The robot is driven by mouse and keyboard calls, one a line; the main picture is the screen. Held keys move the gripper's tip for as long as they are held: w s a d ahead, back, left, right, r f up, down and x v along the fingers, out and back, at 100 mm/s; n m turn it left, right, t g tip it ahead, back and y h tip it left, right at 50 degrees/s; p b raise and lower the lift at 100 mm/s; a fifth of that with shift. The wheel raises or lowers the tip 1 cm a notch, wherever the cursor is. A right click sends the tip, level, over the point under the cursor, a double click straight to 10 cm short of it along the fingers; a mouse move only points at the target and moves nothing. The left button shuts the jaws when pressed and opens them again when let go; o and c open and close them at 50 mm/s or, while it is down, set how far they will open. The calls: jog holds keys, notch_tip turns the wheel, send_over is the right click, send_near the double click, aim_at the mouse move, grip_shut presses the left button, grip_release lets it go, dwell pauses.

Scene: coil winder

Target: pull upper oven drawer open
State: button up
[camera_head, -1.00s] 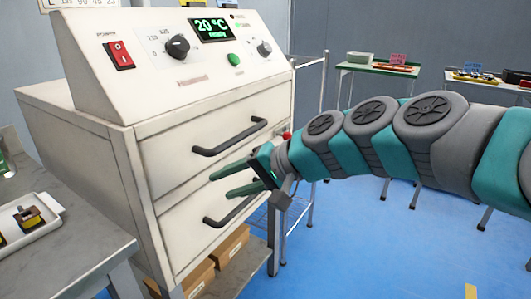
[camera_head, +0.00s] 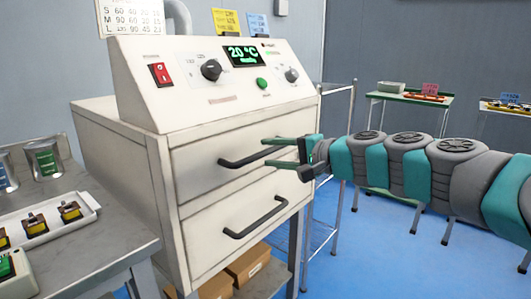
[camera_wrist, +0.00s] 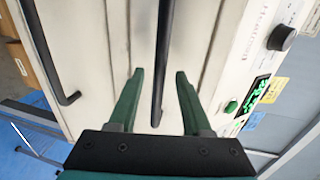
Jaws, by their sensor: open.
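The white oven has an upper drawer (camera_head: 205,166) with a dark bar handle (camera_head: 248,158) and a lower drawer (camera_head: 212,230) with its own dark handle (camera_head: 256,217). Both drawers look shut. My gripper (camera_head: 268,148) is open, its green fingers pointing left at the right end of the upper handle. In the wrist view, the upper handle (camera_wrist: 162,60) runs up and down between the two open fingers of my gripper (camera_wrist: 158,72). I cannot tell how deep it sits between them. The lower handle (camera_wrist: 57,55) is at the left.
A control panel (camera_head: 215,75) with knobs and a 20 °C display tops the oven. A grey bench (camera_head: 120,237) with a white tray (camera_head: 50,222) stands at left. Cardboard boxes (camera_head: 248,262) lie below. A wire rack (camera_head: 325,190) stands at right, with blue floor beyond.

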jog(key=shift+x, duration=1.4)
grip_shut()
dwell(0.5)
